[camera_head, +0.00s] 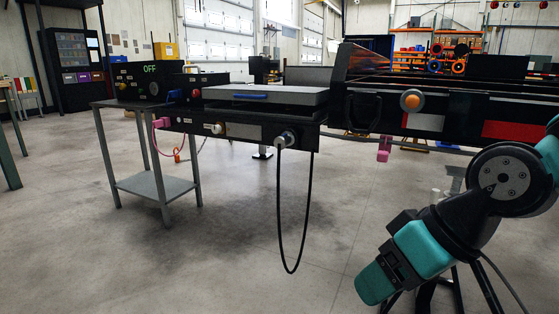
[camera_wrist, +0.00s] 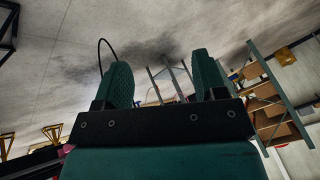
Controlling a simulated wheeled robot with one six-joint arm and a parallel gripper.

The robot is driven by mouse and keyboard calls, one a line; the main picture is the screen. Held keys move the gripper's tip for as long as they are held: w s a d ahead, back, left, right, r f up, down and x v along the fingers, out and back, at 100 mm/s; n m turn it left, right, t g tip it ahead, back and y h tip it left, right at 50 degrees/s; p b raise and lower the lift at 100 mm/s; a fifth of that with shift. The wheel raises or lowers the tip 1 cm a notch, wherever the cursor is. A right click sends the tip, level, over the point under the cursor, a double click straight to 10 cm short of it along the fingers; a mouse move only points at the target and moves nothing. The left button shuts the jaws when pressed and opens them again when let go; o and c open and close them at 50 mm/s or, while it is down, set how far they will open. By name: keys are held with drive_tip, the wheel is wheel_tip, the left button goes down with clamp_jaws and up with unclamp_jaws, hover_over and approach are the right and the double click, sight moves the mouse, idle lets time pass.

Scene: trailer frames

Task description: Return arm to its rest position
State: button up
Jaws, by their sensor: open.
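My gripper (camera_head: 375,284) shows at the lower right of the head view, at the end of my black and teal arm. It points down and left over the bare floor. In the wrist view its two green textured fingers (camera_wrist: 163,78) stand wide apart with nothing between them, so it is open and empty. It touches nothing that I can see. The trailer frame (camera_head: 462,125), black with red and white panels, is behind and above it in the head view.
A grey metal table (camera_head: 150,187) stands at the left with a black box marked OFF (camera_head: 152,85). A black cable (camera_head: 281,235) hangs in a loop from a socket on the black front panel. A pink connector (camera_head: 384,149) hangs under the trailer frame. The concrete floor (camera_head: 230,270) in front is clear.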

drive_tip(key=s+r+n+g+h+p, duration=0.1)
drive_tip(key=s+r+g+p, duration=0.15)
drive_tip(key=s+r, duration=0.4)
wheel_tip(320, 180, up, 35)
drive_tip(key=s+d+p, duration=0.1)
drive_tip(key=p, duration=3.6)
drive_tip(key=shift+s+r+h, duration=0.15)
drive_tip(key=shift+s+h, duration=0.15)
drive_tip(key=shift+s, duration=0.05)
drive_tip(key=shift+d, duration=0.15)
